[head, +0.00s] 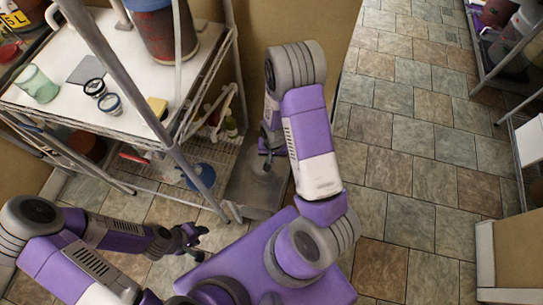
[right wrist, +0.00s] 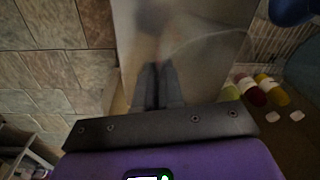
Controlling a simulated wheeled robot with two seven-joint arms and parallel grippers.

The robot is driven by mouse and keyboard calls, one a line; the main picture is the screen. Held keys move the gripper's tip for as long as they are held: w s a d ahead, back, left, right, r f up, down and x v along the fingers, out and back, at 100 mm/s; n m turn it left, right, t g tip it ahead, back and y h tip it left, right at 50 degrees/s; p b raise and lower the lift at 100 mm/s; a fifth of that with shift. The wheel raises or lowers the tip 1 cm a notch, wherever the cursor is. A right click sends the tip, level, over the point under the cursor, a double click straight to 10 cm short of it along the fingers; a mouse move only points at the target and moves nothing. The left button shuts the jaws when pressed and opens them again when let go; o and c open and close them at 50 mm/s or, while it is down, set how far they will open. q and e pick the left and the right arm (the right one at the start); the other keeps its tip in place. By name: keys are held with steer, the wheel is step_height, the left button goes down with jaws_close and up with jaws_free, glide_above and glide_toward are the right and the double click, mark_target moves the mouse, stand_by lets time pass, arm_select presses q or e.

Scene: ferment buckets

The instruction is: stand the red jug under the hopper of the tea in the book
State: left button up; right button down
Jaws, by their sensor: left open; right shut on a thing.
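My right gripper (head: 268,152) points down beside the rack, in front of a grey metal surface. In the right wrist view its two dark fingers (right wrist: 157,88) are together over that grey surface (right wrist: 195,45); what they hold cannot be made out. My left gripper (head: 190,240) is open and empty, low in front of the rack. I cannot identify the red jug for sure; a small red thing (head: 134,155) lies on the rack's lower shelf, and another red thing (head: 9,52) is at the upper left. I cannot make out a hopper or which item is the book.
The rack's white top (head: 50,105) holds a green glass (head: 37,84), a flat grey piece (head: 86,69), two small jars (head: 109,103) and a dark red bucket (head: 163,35). A blue round thing (head: 200,176) is below. Tiled floor (head: 410,150) is clear at right.

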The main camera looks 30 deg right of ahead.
steer(key=c, duration=1.3)
jaws_free()
steer(key=shift+f, duration=0.15)
steer(key=shift+o, duration=0.2)
